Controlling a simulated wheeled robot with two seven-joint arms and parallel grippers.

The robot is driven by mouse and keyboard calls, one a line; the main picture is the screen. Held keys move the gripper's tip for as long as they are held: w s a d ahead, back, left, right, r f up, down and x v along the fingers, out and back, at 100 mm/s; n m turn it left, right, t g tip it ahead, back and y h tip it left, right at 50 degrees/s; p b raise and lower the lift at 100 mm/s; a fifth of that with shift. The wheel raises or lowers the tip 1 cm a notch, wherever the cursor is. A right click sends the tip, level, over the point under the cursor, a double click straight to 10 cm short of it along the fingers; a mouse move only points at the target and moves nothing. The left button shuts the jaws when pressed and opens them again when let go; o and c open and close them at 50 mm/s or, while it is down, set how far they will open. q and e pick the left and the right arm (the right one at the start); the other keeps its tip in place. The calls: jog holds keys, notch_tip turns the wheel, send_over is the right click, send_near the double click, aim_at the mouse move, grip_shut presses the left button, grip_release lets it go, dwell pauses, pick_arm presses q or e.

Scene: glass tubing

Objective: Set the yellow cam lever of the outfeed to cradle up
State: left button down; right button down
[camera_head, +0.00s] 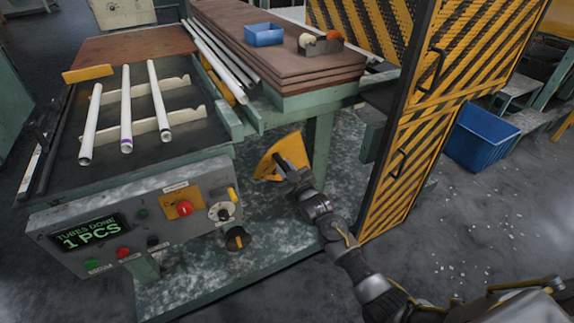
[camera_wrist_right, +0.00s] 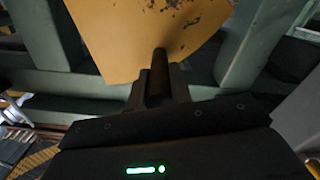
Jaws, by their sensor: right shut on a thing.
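The yellow cam lever shows in the head view as a worn yellow plate (camera_head: 268,163) below the front edge of the bench, right of the control panel. In the right wrist view the yellow plate (camera_wrist_right: 140,35) fills the top middle, with a dark round handle (camera_wrist_right: 160,62) standing out from it. My right gripper (camera_head: 284,170) is at the plate. In the wrist view its fingers (camera_wrist_right: 160,88) are shut around the dark handle. The fingers hide part of the handle. My left gripper is not in view.
Several white tubes (camera_head: 126,105) lie on the cradle rails (camera_head: 175,82) of the outfeed. The control panel (camera_head: 60,262) with knobs and buttons is left of my right arm. A striped yellow-black guard (camera_head: 400,170) stands close on its right. A blue crate (camera_head: 482,137) is beyond.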

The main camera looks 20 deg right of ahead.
jog(key=shift+a+f, duration=0.15)
jog(key=shift+f, duration=0.05)
jog(key=c, duration=1.3)
grip_release()
jog(key=shift+o, duration=0.2)
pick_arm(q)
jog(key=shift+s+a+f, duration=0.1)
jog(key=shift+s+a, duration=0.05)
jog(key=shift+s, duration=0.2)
pick_arm(e)
jog(key=s+d, duration=0.1)
jog(key=s, duration=0.9)
jog(key=shift+s+d, duration=0.35)
jog(key=shift+d, duration=0.05)
